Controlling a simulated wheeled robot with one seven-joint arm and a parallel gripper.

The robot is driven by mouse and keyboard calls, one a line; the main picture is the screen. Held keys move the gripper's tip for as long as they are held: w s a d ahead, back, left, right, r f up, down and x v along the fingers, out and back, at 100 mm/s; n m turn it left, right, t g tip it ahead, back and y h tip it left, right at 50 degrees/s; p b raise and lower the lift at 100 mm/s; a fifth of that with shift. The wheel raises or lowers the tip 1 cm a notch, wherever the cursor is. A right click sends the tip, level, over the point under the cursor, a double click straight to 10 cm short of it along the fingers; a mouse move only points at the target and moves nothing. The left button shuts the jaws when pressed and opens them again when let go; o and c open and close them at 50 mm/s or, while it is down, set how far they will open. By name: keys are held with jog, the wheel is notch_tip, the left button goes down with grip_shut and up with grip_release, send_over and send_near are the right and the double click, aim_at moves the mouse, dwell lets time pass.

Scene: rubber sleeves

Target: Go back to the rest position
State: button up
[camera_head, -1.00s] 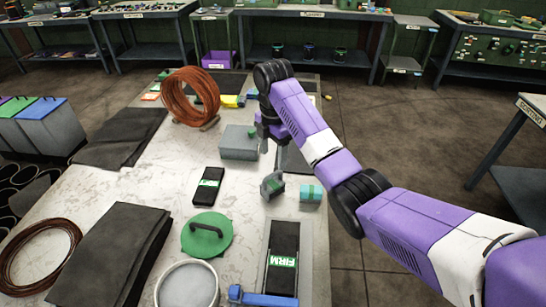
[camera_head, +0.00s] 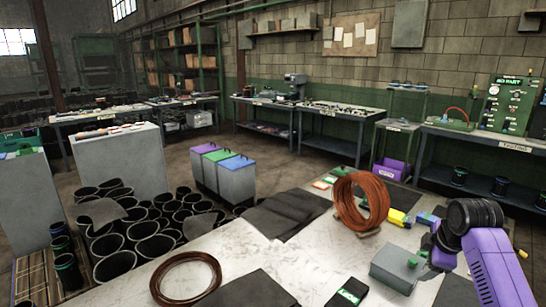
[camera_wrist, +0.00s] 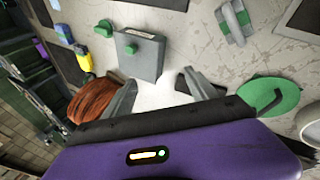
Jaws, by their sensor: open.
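My gripper (camera_wrist: 162,92) is open in the wrist view. Its two grey fingers are apart with nothing between them, and the pale worktable (camera_wrist: 165,96) shows through the gap. In the head view my purple arm reaches in from the lower right, over the right part of the table (camera_head: 255,240). The fingers cannot be made out there. A grey box with a green knob (camera_head: 398,270) stands just left of the arm. It also shows ahead of the fingers in the wrist view (camera_wrist: 140,62).
An upright copper coil (camera_head: 346,205) stands on the table, and a flat coil (camera_head: 160,284) lies near the left edge. A green lid (camera_wrist: 262,98) lies right of my fingers in the wrist view. Grey bins (camera_head: 222,182) and black sleeves (camera_head: 150,248) stand on the floor beyond the table.

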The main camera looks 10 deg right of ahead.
jog(key=a+f+m+t, duration=0.2)
jog(key=a+m+t, duration=0.55)
jog(key=a, duration=0.35)
jog(key=s+a+f+m+t, duration=0.1)
jog(key=s+a+m+t, duration=0.2)
jog(key=s+a, duration=0.65)
jog(key=s, duration=1.1)
jog(key=s+a+m+y, duration=0.1)
jog(key=s+a, duration=0.2)
jog(key=s, duration=1.1)
jog(key=s+a+g, duration=0.1)
jog(key=s+a, duration=0.2)
jog(key=s, duration=1.2)
jog(key=shift+a+r+y+b, duration=0.3)
jog(key=shift+r+b, duration=0.05)
jog(key=shift+r, duration=0.1)
